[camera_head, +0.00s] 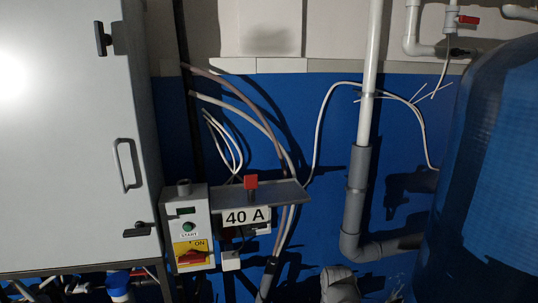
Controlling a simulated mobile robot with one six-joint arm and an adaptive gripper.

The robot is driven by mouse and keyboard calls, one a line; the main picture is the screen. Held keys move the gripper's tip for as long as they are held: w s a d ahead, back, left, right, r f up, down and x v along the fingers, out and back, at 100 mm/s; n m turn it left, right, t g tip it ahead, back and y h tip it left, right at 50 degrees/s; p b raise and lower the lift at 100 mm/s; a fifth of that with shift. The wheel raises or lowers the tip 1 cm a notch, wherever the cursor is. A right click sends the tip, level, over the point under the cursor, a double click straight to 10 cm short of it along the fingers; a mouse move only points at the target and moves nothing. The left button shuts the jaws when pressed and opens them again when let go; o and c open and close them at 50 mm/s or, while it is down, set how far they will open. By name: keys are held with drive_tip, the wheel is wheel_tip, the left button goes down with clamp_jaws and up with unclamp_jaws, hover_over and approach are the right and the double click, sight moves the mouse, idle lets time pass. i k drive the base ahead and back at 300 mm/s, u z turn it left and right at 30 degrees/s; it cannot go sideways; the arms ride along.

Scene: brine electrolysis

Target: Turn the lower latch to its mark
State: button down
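The lower latch (138,231) is a small dark handle at the bottom right of the grey cabinet door (60,140). Its lever lies about horizontal, pointing left from its mount near the door edge. The upper latch (102,38) is a similar dark handle near the top right of the door, and its lever stands upright. I cannot make out a mark beside the lower latch. My gripper is not in view.
A grey door handle (127,165) sits between the latches. Right of the lower latch are a control box (188,228) with a START button and red switch, and a shelf (270,195) with a red knob and "40 A" label. Pipes (356,180) and a blue tank (485,170) stand further right.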

sight(139, 231)
drive_tip(key=u, duration=1.3)
